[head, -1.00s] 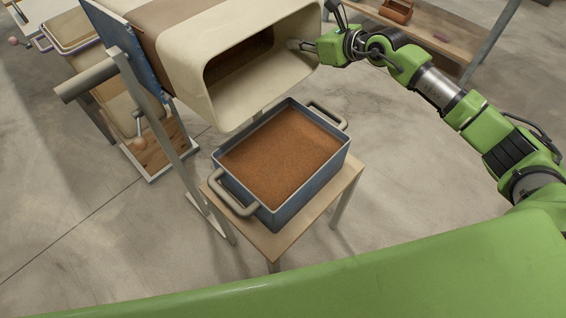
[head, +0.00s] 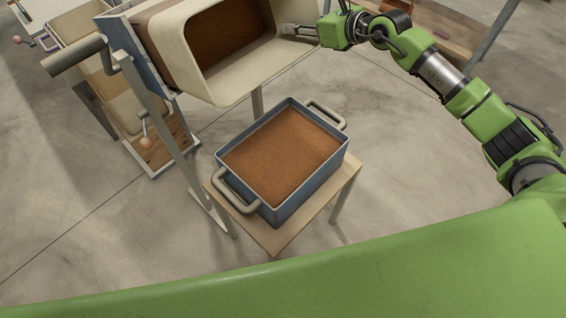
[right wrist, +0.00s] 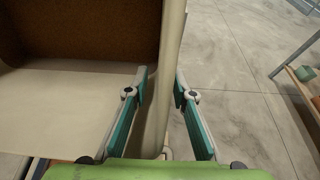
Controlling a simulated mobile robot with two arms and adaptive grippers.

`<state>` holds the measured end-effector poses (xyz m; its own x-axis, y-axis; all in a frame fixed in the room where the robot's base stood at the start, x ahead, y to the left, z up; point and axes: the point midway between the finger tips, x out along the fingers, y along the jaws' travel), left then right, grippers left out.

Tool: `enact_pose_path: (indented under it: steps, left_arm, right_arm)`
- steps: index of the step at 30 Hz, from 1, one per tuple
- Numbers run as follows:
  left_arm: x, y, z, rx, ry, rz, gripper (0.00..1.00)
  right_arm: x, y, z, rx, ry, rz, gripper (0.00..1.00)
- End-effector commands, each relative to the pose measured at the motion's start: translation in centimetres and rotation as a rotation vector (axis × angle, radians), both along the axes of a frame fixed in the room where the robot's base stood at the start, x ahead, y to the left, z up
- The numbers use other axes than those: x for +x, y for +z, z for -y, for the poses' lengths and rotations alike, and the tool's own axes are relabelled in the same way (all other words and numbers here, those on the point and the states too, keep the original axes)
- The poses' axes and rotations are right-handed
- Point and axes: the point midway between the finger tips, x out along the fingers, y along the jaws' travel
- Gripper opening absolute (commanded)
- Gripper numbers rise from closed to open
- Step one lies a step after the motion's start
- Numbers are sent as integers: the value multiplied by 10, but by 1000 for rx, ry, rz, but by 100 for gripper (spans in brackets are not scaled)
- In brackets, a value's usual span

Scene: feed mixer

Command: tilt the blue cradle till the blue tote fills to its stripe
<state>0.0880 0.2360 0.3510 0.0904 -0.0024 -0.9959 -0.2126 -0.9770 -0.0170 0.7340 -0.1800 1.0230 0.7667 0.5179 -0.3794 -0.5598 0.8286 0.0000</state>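The blue tote (head: 282,203) stands upright on a small wooden stand, with brown feed (head: 282,155) a little below its rim. I cannot make out its stripe. The blue cradle (head: 142,62) shows its side panel at the upper left and holds a cream bin (head: 235,78). The bin's mouth is tilted toward me above and behind the tote, with brown feed deep inside. My right gripper (head: 290,29) is at the bin's right rim. My left gripper is out of view.
The wooden stand (head: 330,195) has free floor around it. A crank handle (head: 80,55) and a metal post stand left of the tote. Another cream container (head: 122,108) is behind them. A wooden bench (head: 440,40) is at the upper right.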

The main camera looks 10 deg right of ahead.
Motion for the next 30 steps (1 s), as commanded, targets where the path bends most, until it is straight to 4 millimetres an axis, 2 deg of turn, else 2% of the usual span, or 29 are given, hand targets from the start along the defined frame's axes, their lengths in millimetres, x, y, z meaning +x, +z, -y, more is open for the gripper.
enact_pose_path:
  steps: [5, 12, 18, 23, 30]
  left_arm:
    - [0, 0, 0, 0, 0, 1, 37]
    - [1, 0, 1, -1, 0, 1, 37]
    - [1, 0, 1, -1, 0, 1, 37]
    - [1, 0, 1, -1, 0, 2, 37]
    - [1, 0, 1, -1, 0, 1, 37]
  right_arm:
    - [-16, 8, 13, -3, -1, 1, 24]
    - [-56, 27, 40, -4, -1, -1, 24]
    - [-80, 40, 55, -1, -1, 1, 24]
    - [-88, 44, 59, 0, 1, 1, 24]
    - [-89, 45, 60, 0, 1, 1, 24]
